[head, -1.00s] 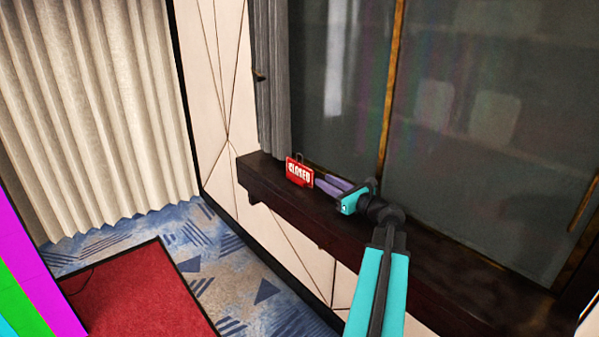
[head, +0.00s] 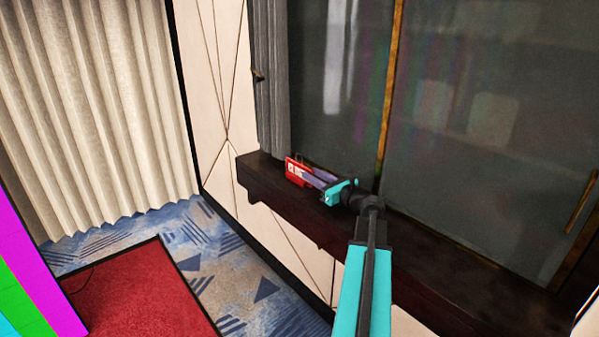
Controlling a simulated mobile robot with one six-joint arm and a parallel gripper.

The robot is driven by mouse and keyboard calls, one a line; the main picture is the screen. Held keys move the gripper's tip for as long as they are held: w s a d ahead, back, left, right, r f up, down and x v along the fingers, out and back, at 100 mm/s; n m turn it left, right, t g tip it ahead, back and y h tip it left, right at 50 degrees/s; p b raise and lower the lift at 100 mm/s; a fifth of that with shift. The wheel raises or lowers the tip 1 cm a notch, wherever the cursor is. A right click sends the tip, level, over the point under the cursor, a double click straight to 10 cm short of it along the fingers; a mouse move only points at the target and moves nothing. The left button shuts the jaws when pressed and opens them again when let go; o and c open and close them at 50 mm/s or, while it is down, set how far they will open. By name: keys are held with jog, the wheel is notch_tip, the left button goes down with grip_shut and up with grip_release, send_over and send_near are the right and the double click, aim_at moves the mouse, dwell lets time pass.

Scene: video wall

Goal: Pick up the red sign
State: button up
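The red sign (head: 292,171) with white lettering stands upright on the dark window ledge (head: 262,170), near the ledge's left end. My gripper (head: 304,176) is at the sign, with its pale purple fingers reaching left across the sign's right part. The fingers cover most of the lettering, and only its left end shows. The fingers look apart, one higher and one lower. I cannot tell whether either finger touches the sign.
A glass window (head: 335,90) with a golden frame bar rises behind the ledge. A grey curtain (head: 272,90) hangs behind the sign. Below lie a patterned blue carpet (head: 215,255) and a red mat (head: 140,295). A cream curtain (head: 95,110) is at the left.

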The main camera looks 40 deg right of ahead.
aim_at(299, 167)
jog(key=shift+w+d+f+p, duration=0.15)
jog(key=shift+w+p, duration=0.4)
jog(key=shift+w, duration=1.7)
grip_shut()
